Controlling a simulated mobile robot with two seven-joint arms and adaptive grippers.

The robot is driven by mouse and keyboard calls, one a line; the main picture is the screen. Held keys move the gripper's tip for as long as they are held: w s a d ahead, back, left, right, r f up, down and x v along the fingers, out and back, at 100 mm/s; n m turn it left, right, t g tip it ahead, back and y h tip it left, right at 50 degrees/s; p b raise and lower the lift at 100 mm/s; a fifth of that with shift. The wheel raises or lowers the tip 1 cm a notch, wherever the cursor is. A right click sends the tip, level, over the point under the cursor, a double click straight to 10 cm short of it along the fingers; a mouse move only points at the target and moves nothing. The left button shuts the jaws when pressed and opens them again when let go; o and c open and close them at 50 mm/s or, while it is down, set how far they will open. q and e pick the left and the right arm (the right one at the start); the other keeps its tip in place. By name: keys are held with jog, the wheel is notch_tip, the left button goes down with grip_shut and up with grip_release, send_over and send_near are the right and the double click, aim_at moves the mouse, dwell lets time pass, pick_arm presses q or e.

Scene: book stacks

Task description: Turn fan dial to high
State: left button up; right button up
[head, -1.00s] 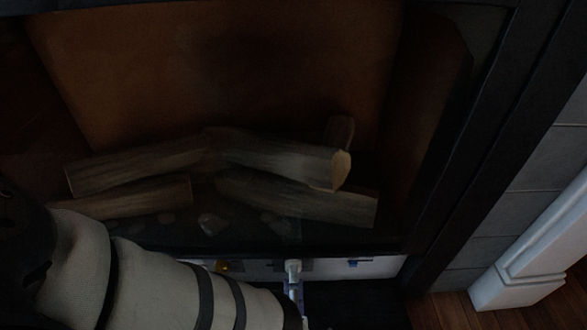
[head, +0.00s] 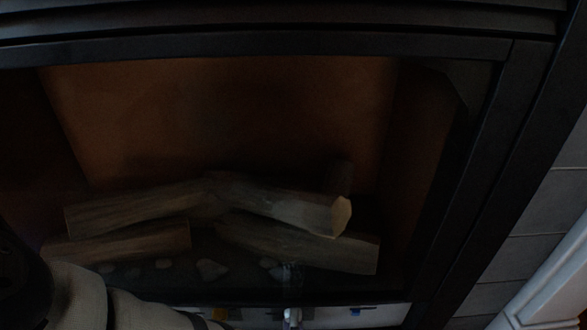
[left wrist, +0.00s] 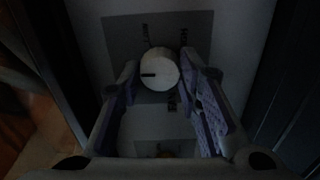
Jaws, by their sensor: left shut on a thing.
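The fan dial (left wrist: 160,69) is a round white knob on a grey plate (left wrist: 125,35) in the left wrist view. A short dark mark on it points to the picture's left. My right gripper is in neither view.
A dark-framed fireplace with logs (head: 275,205) fills the head view. A grey tiled wall (head: 530,240) and white trim stand at the right.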

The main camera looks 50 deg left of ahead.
pick_arm(q)
jog(key=shift+m, duration=3)
jog(key=o, duration=1.1)
jog(key=shift+o, duration=0.2)
jog(key=v, duration=1.2)
jog(key=shift+s, duration=0.1)
